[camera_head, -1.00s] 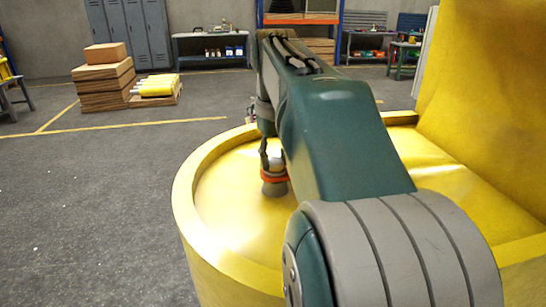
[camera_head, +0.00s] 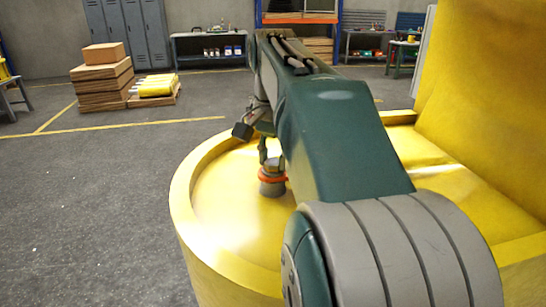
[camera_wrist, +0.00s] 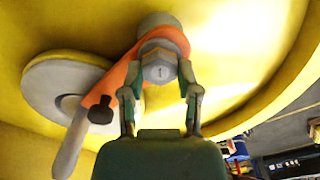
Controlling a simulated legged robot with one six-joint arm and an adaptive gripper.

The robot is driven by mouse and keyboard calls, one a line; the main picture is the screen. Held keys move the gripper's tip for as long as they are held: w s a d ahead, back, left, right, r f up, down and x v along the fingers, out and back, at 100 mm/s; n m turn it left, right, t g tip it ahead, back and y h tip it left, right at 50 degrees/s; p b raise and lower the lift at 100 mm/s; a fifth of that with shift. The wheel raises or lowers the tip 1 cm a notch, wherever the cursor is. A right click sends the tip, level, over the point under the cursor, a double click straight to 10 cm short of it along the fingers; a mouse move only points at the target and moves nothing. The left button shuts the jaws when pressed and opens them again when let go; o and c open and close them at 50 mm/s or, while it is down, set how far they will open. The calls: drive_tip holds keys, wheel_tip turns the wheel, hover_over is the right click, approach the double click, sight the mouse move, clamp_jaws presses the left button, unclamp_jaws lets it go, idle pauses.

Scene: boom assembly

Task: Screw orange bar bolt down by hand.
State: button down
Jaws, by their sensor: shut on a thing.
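The orange bar (camera_wrist: 120,78) lies against the yellow boom part in the wrist view and runs from the bolt down to the left. The grey hex bolt (camera_wrist: 159,71) stands at its upper end, its head facing the camera. My gripper (camera_wrist: 161,80) is shut on the bolt head, with one finger on each side. In the head view the orange bar (camera_head: 272,179) shows as a band around a grey post (camera_head: 272,189) on the yellow surface. My gripper (camera_head: 270,158) is above it there, partly hidden by my arm.
The round yellow boom part (camera_head: 225,205) has a raised rim, and a tall yellow wall (camera_head: 490,100) stands at the right. The wrist view shows a grey disc (camera_wrist: 45,78) and a black knob (camera_wrist: 101,110) beside the bar. Stacked boxes (camera_head: 103,78) stand far off on open floor.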

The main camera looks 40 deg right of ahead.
drive_tip(key=m, duration=0.4)
drive_tip(key=shift+r+m, duration=0.2)
drive_tip(key=shift+m, duration=0.1)
drive_tip(key=shift+a+m, duration=0.1)
drive_tip(key=shift+m, duration=2.4)
drive_tip(key=shift+c, duration=1.8)
unclamp_jaws()
drive_tip(key=shift+o, duration=0.2)
drive_tip(key=shift+w+a, duration=0.1)
drive_tip(key=shift+f, duration=0.1)
